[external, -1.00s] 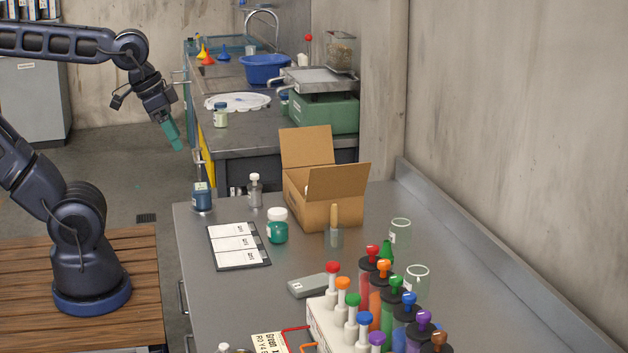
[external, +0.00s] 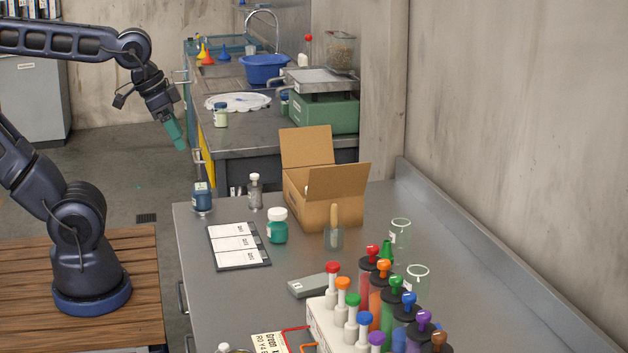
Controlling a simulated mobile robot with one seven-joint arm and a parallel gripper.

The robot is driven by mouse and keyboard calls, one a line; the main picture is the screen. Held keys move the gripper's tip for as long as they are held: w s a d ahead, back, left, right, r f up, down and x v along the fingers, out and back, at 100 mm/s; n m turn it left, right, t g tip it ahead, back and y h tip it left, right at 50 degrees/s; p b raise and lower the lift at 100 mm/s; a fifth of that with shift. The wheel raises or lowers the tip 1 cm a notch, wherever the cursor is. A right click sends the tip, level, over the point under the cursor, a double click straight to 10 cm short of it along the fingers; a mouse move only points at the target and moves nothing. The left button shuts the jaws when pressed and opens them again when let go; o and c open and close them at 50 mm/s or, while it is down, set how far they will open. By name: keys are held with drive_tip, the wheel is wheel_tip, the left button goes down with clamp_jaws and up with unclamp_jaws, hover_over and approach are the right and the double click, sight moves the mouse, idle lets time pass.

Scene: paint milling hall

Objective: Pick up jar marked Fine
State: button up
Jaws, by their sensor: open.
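No label reading Fine can be made out. A green jar with a white lid (external: 277,226) stands on the near bench beside a label board. A pale jar with a blue lid (external: 220,116) stands on the far counter's left part, and another jar (external: 284,104) is partly hidden beside the green scale. A dark blue labelled bottle (external: 202,197) stands at the near bench's far left corner. My gripper (external: 178,139), with teal fingers pointing down, is open in the air left of the far counter, apart from every jar.
An open cardboard box (external: 322,208) stands on the near bench behind the green jar. A clear bottle (external: 255,190), a label board (external: 238,246), a grey device (external: 313,286) and colour-topped tubes (external: 381,290) share the bench. A blue basin (external: 264,68) sits at the far sink.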

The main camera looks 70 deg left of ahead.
drive_tip(key=w+d+m, duration=0.2)
drive_tip(key=w+d, duration=0.2)
drive_tip(key=w, duration=1.1)
drive_tip(key=m+h, duration=0.2)
drive_tip(key=m, duration=0.1)
hover_over(417, 277)
drive_tip(key=s+a, duration=0.2)
drive_tip(key=a, duration=0.3)
wheel_tip(417, 277, down, 22)
drive_tip(key=shift+g, duration=0.3)
drive_tip(key=shift+s+d+x, duration=0.1)
drive_tip(key=shift+d+x, duration=0.05)
drive_tip(key=shift+x, duration=1.75)
drive_tip(key=shift+s+d+x, duration=0.1)
drive_tip(key=shift+x, duration=1.8)
drive_tip(key=shift+s+d+x, duration=0.1)
drive_tip(key=shift+d+x, duration=0.05)
drive_tip(key=shift+x, duration=1.75)
drive_tip(key=c, duration=1)
